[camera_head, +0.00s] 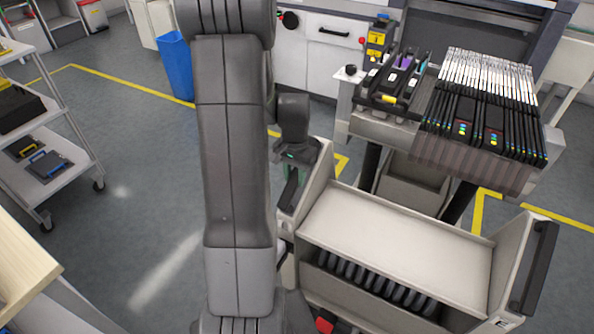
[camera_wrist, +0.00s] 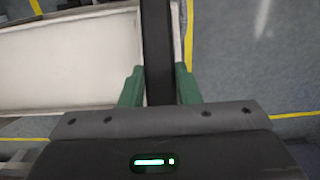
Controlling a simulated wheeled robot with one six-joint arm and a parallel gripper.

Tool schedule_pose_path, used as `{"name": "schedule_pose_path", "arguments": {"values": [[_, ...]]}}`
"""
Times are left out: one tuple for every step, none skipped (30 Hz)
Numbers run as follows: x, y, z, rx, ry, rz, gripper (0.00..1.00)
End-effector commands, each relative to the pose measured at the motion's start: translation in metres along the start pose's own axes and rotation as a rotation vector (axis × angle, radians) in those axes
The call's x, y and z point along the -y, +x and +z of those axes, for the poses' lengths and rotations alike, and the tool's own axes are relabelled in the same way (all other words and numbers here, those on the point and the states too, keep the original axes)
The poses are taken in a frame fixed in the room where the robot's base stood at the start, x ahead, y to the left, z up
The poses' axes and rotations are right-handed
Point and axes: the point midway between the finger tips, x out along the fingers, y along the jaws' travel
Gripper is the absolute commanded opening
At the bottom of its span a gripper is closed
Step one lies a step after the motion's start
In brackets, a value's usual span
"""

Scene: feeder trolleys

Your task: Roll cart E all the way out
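Cart E (camera_head: 395,232) is a pale trolley in the lower right of the head view. It has a sloped top panel, a row of dark slots below it and black handles on both end walls. A small label, seemingly "E", shows at its lower right edge. My gripper (camera_head: 289,172) is at the cart's left black handle (camera_head: 290,190). In the wrist view, the green fingers of my gripper (camera_wrist: 160,88) lie against both sides of the black handle bar (camera_wrist: 158,45) and look shut on it. The cart's wheels are hidden.
A blue bin (camera_head: 177,66) is at the back left. A shelf trolley (camera_head: 68,181) stands at the left, above a wooden table edge (camera_head: 22,265). Grey floor with yellow lines is clear between.

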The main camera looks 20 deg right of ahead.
Motion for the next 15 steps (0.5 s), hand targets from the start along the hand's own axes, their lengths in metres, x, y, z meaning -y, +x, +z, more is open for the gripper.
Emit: {"name": "schedule_pose_path", "arguments": {"values": [[0.0009,-0.0015,-0.0066,-0.018,-0.004,-0.003,0.00],[0.0010,-0.0018,-0.0076,-0.021,-0.004,-0.003,0.00],[0.0012,-0.0023,-0.0087,-0.024,-0.005,-0.004,0.00],[0.0013,-0.0026,-0.0094,-0.026,-0.005,-0.004,0.00],[0.0015,-0.0028,-0.0101,-0.028,-0.006,-0.005,0.00],[0.0016,-0.0031,-0.0108,-0.030,-0.006,-0.005,0.00],[0.0017,-0.0033,-0.0113,-0.032,-0.006,-0.006,0.00],[0.0018,-0.0035,-0.0117,-0.033,-0.006,-0.006,0.00],[0.0019,-0.0037,-0.0121,-0.034,-0.007,-0.006,0.00],[0.0019,-0.0038,-0.0122,-0.034,-0.007,-0.006,0.00],[0.0020,-0.0039,-0.0124,-0.035,-0.007,-0.006,0.00],[0.0020,-0.0040,-0.0124,-0.035,-0.007,-0.007,0.00],[0.0020,-0.0041,-0.0124,-0.035,-0.007,-0.006,0.00],[0.0020,-0.0041,-0.0123,-0.035,-0.007,-0.006,0.00],[0.0020,-0.0041,-0.0120,-0.034,-0.007,-0.006,0.33]]}}
